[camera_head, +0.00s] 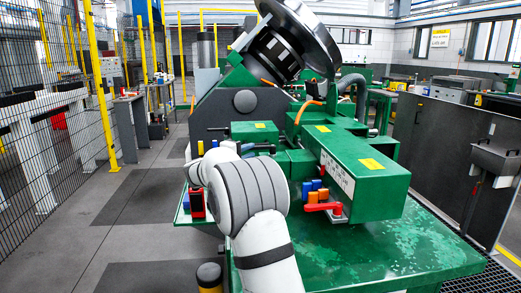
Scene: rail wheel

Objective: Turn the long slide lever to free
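The long green slide housing (362,165) runs along the right side of the green machine, with a yellow sticker and a white label on it. A red lever (324,207) sits at its near lower end, its handle pointing left. A black-handled lever (258,147) shows to the left, by a smaller green block. The view does not settle which lever the task names. My white and grey arm stands in front of the machine, left of the red lever. My gripper cannot be made out; the arm's far end is hidden behind its own links.
Small blue and orange blocks (316,193) stand close to the left of the red lever. A red device (197,204) is on the machine's left side. A large metal wheel (292,40) is mounted above. A wire fence (60,95) lies left; the floor between is clear.

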